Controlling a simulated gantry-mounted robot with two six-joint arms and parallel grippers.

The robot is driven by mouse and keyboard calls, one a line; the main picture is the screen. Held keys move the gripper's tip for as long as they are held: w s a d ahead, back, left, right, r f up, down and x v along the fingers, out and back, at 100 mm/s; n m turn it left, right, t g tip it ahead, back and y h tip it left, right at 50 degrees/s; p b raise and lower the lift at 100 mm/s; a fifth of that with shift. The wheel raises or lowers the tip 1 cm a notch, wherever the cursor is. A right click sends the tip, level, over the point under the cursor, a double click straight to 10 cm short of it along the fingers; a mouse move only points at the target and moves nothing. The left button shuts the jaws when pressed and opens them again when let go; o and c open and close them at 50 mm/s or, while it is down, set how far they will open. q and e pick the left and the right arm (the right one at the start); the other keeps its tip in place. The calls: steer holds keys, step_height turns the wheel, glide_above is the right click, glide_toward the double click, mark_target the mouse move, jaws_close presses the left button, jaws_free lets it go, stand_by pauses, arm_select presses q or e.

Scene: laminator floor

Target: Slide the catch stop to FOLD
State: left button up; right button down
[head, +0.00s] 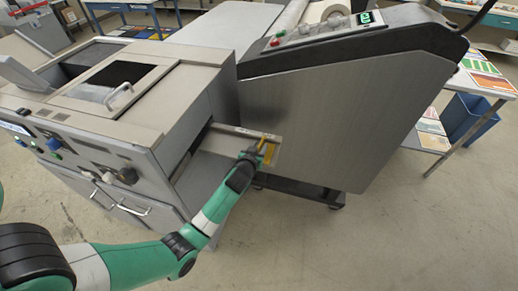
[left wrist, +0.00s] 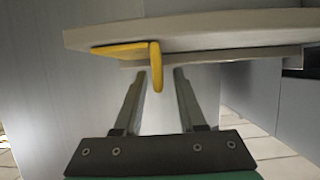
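The yellow catch stop (head: 269,151) sits at the outer end of the grey catch tray (head: 225,145), which sticks out of the right side of the grey machine. In the left wrist view the stop (left wrist: 128,49) is an L-shaped yellow piece under the tray edge (left wrist: 210,27), with a short tab hanging down. My left gripper (head: 258,153) is at the stop. In the left wrist view its two fingers (left wrist: 160,76) are apart, with the tab between their tips; I see no clear contact. Any FOLD marking is not readable. My right gripper is not in view.
The grey machine (head: 150,100) with knobs and handles stands at left. A large tilted steel-sided unit (head: 340,115) with a green display stands just beyond the tray. A table with colored sheets (head: 483,68) and a blue bin (head: 468,118) are at right. The front floor (head: 390,240) is clear.

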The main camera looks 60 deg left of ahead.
arm_select(q)
jaws_close()
stand_by(1.4)
